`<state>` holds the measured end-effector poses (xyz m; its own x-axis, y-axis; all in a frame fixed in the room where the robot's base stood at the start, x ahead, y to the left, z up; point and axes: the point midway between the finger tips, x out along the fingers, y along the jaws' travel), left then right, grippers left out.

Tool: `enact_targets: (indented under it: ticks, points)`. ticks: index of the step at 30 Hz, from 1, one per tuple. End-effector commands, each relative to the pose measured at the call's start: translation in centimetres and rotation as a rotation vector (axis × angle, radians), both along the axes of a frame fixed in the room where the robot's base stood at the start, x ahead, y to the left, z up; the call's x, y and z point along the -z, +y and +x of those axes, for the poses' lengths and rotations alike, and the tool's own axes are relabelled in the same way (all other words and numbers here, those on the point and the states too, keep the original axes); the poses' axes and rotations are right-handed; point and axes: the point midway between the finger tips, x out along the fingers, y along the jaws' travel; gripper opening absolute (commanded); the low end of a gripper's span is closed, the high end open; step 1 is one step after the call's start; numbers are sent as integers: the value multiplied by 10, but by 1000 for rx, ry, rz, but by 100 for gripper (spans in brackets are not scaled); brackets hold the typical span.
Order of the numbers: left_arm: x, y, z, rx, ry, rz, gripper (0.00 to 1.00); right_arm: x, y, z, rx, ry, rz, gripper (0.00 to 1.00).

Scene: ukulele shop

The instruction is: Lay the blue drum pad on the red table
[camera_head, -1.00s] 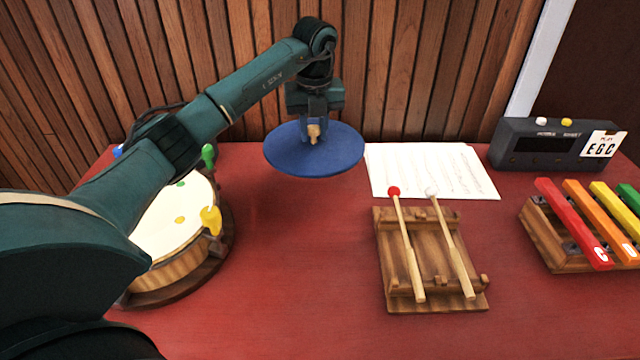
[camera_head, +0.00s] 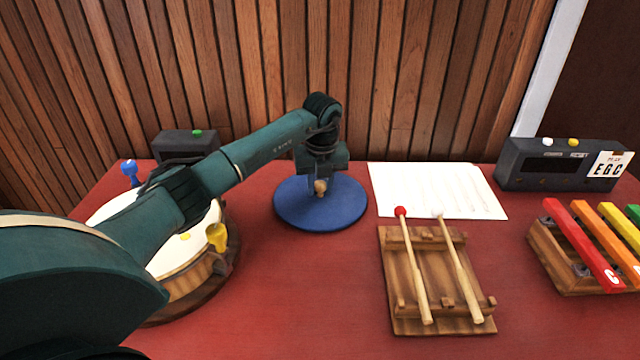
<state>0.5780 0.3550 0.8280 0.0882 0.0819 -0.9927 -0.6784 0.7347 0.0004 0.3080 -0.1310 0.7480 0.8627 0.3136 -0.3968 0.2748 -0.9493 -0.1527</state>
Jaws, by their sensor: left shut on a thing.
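The blue drum pad (camera_head: 345,208) is a flat round disc with a small wooden knob in its middle. It is at or very near the surface of the red table (camera_head: 300,300), left of the white sheet; I cannot tell whether it touches fully. My left gripper (camera_head: 320,186) points down over the pad's middle and is shut on the knob. The fingers are partly hidden by the wrist and knob. My right gripper is not in view.
A drum (camera_head: 185,275) with coloured pegs stands at the left, partly behind my arm. A mallet rack (camera_head: 405,290), paper sheet (camera_head: 430,190), dark device (camera_head: 560,165) and colourful xylophone (camera_head: 590,240) are to the right. A dark box (camera_head: 185,143) stands behind. The front middle is clear.

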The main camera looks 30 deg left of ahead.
Motion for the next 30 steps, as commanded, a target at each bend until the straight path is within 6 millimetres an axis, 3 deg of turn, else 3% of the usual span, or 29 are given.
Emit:
enact_targets:
  ticks: [2,3,10,20,30]
  points:
    - [2,0,0,0,-1,0,0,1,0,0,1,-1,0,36]
    - [2,0,0,0,0,0,30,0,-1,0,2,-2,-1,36]
    - [2,0,0,0,0,0,48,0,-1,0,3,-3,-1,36]
    - [-5,0,0,0,-1,0,48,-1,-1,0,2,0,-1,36]
    - [-71,-5,-5,1,-5,1,48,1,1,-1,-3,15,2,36]
